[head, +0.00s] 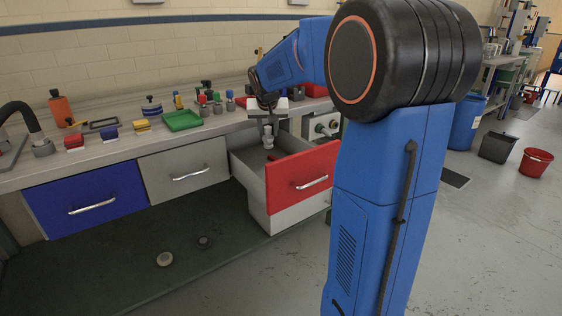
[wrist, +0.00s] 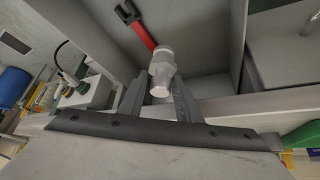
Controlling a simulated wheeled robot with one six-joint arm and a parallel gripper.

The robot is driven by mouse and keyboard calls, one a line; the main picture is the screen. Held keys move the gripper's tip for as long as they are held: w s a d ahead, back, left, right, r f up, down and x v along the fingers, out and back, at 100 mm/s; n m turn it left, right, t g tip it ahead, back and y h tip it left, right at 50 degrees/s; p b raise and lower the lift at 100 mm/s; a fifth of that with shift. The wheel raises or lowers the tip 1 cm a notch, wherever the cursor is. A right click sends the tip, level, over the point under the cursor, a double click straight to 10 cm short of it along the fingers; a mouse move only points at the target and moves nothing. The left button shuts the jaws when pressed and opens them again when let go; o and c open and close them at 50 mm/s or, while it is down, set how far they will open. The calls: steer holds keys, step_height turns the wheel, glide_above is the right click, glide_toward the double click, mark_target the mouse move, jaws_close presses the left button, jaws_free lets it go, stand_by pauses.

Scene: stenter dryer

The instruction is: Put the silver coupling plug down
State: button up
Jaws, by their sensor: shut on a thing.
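The silver coupling plug (wrist: 161,72) is a pale stepped cylinder held between the fingers of my gripper (wrist: 160,92) in the wrist view. In the head view my gripper (head: 268,128) points down over the open drawer with the red front (head: 300,178), and the plug (head: 268,142) hangs at its tips. The plug appears above the drawer floor; I cannot tell whether it touches anything.
A red-and-black tool (wrist: 138,25) lies in the drawer. The worktop (head: 110,150) above holds a green tray (head: 182,121), an orange bottle (head: 61,108) and several small coloured items. A blue drawer (head: 85,200) and a grey drawer (head: 185,170) are closed. Two round pieces lie on the dark mat.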

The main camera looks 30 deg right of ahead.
steer(key=shift+s+d+f, duration=0.15)
steer(key=shift+d+f, duration=0.45)
steer(key=shift+d, duration=0.1)
step_height(320, 180, down, 5)
steer(key=shift+d+r, duration=0.1)
steer(key=shift+f, duration=2.05)
steer(key=o, duration=1.2)
steer(key=shift+f, duration=0.1)
steer(key=shift+s+r, duration=0.1)
steer(key=shift+r, duration=0.25)
steer(key=v, duration=1.1)
steer(key=shift+a+r, duration=0.2)
steer(key=shift+a, duration=0.1)
